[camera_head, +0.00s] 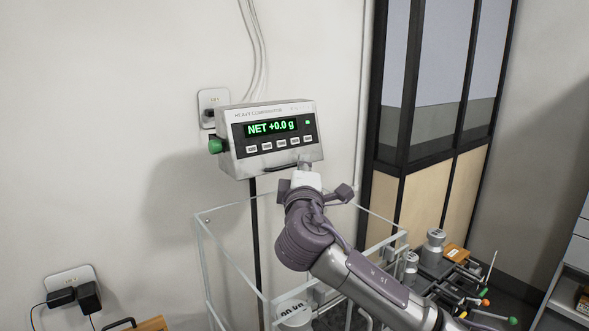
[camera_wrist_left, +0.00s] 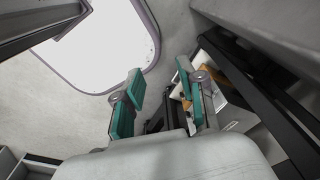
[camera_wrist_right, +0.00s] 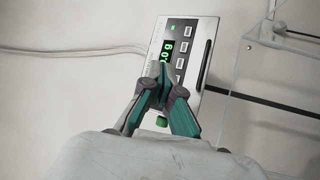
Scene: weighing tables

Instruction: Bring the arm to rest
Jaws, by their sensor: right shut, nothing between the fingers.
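My right arm reaches up from the lower right in the head view. Its gripper (camera_head: 306,164) is in front of the lower edge of the scale display (camera_head: 225,165), which reads NET +0.0 g. I cannot tell if it touches the display. In the right wrist view the fingers (camera_wrist_right: 160,76) are closed together with nothing between them, and the display (camera_wrist_right: 207,30) is beyond them. My left gripper (camera_wrist_left: 159,72) shows only in the left wrist view. Its teal-padded fingers are apart and empty.
A clear-walled enclosure (camera_head: 222,262) stands below the display, with a large labelled weight (camera_head: 294,313) inside. Metal weights (camera_head: 435,240) and coloured-knob tools stand at the right. A framed partition (camera_head: 400,150) is behind. Wall sockets (camera_head: 68,280) with plugs are at the lower left.

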